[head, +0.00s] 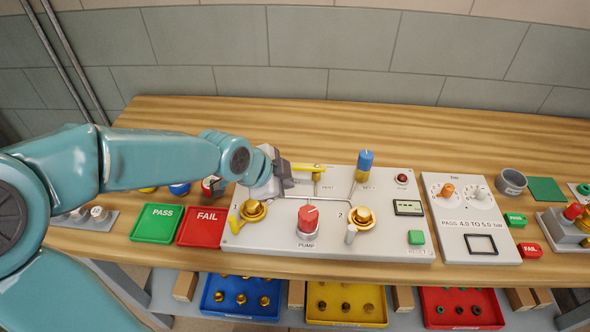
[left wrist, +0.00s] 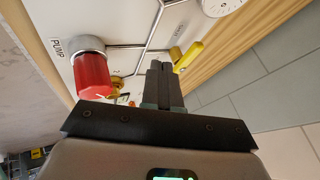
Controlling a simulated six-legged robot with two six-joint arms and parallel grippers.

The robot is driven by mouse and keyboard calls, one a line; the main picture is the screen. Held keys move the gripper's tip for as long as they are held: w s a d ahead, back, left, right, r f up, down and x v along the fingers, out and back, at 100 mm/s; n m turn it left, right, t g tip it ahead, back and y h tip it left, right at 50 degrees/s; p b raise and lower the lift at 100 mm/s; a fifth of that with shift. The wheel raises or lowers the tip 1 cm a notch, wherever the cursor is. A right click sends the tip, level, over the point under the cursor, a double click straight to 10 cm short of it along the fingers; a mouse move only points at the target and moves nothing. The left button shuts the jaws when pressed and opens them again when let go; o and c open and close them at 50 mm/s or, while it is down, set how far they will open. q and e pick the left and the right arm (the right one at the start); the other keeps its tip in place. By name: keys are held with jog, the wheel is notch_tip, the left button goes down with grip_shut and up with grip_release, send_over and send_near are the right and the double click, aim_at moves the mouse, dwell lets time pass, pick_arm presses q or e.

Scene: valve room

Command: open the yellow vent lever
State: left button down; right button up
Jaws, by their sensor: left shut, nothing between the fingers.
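The yellow vent lever (head: 308,167) is at the back of the grey panel (head: 270,238), by the VENT label. It lies roughly sideways, its left end close to my gripper. My left gripper (head: 284,171) is shut and empty, just left of the lever in the head view. In the left wrist view the shut fingers (left wrist: 161,85) point toward the panel, with the yellow lever (left wrist: 189,56) just beyond and right of their tips. I cannot tell whether they touch it. My right gripper is not in view.
A red PUMP knob (head: 308,220) stands in front of the lever, between two brass valves (head: 253,210) (head: 362,217). A blue-topped lever (head: 364,165) stands to the right. PASS (head: 157,223) and FAIL trays (head: 203,227) lie left. The wooden bench behind is clear.

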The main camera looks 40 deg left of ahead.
aim_at(309, 167)
pick_arm(q)
jog(key=x, duration=0.4)
jog(key=shift+f, duration=0.15)
jog(key=shift+w+a+p, duration=0.2)
jog(key=shift+w+a, duration=0.1)
jog(key=shift+w, duration=0.3)
jog(key=shift+w+a+p, duration=0.2)
jog(key=shift+w+a, duration=0.05)
jog(key=shift+w, duration=0.4)
jog(key=shift+w+a, duration=0.4)
jog(key=shift+w, duration=0.1)
jog(key=shift+w+f, duration=0.1)
jog(key=shift+w, duration=0.15)
jog(key=shift+s, duration=0.1)
